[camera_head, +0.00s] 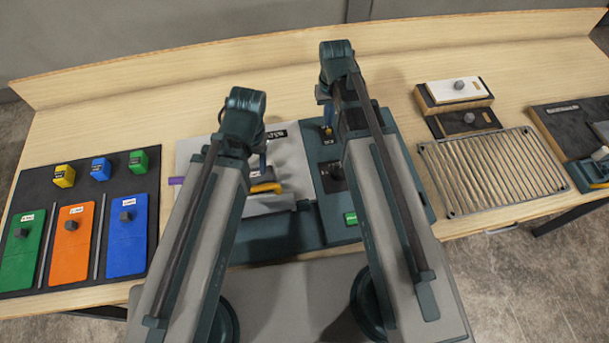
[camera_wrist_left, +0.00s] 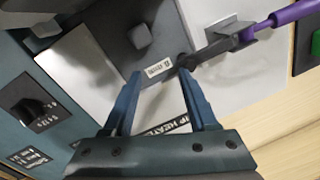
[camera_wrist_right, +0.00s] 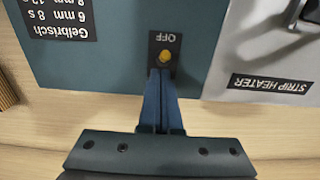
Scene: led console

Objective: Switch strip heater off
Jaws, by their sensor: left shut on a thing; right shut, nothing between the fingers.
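The console's strip heater panel (camera_head: 300,160) is pale grey with a black STRIP HEATER label (camera_wrist_right: 271,85). On the dark teal part beside it is a small yellow switch (camera_wrist_right: 166,56) on a black OFF plate (camera_wrist_right: 164,40). My right gripper (camera_wrist_right: 160,75) is shut and empty, its fingertips right at the yellow switch; whether they touch it I cannot tell. My left gripper (camera_wrist_left: 165,82) is shut on a dark grey plate (camera_wrist_left: 118,45) that has a square knob and a small white label, over the heater panel. The fingers stay apart with the plate between them.
A purple handle (camera_wrist_left: 285,18) sticks out beside the heater. A black dial (camera_wrist_left: 28,105) sits on the console. A tray (camera_head: 20,285) with coloured plates and blocks is at left. A wire rack (camera_head: 490,170) and a white-topped block (camera_head: 440,92) are at right.

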